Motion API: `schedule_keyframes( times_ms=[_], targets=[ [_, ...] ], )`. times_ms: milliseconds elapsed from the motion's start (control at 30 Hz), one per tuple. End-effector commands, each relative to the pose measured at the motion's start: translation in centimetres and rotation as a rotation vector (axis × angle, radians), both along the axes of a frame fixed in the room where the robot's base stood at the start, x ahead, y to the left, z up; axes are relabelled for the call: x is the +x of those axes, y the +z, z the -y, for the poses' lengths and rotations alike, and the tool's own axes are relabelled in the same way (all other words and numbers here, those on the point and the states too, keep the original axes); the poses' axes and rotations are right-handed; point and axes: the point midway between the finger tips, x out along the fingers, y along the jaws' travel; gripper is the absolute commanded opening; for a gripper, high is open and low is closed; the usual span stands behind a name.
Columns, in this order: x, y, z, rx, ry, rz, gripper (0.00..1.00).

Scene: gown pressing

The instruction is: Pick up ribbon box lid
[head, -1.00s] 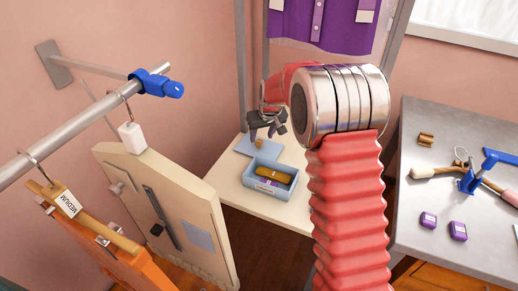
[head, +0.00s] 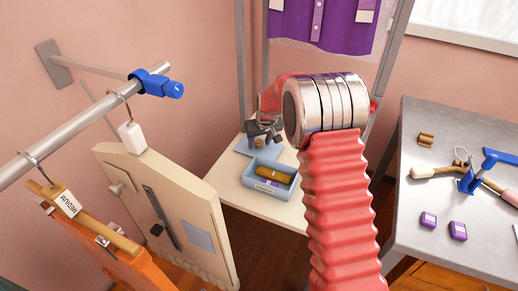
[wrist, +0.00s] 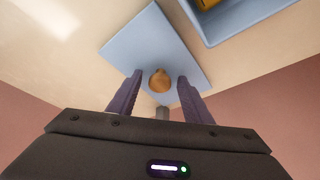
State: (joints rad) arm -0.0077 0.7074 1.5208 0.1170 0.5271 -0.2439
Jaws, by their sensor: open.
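The ribbon box lid (head: 243,147) is a flat light-blue square lying on the small cream table. In the wrist view the lid (wrist: 140,50) has a round wooden knob (wrist: 160,80) on it. My gripper (wrist: 155,88) is open, with its two dark fingers on either side of the knob in that view; I cannot tell whether they touch it. In the head view my gripper (head: 264,134) is over the back part of the lid and hides some of it. The open ribbon box (head: 270,187) stands just in front of the lid, holding a brown roll (head: 274,174) and something purple.
The cream table (head: 236,187) has bare room at its left and front. A garment rail (head: 85,115) with hanging boards is at the left. A grey metal table (head: 400,240) with tools and purple blocks is at the right. A purple gown (head: 300,25) hangs behind.

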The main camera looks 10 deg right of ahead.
Motion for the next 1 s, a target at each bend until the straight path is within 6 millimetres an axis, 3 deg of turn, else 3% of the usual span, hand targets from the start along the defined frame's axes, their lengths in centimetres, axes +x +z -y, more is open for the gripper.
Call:
schedule_keyframes(
  times_ms=[267,833,1000],
  targets=[
    [-0.02,0.00,0.00,0.000,0.000,0.000,0.45],
    [-0.03,0.00,-0.02,0.000,0.000,-0.001,0.06],
    [-0.02,0.01,-0.02,0.000,0.000,0.000,0.05]
  ],
)
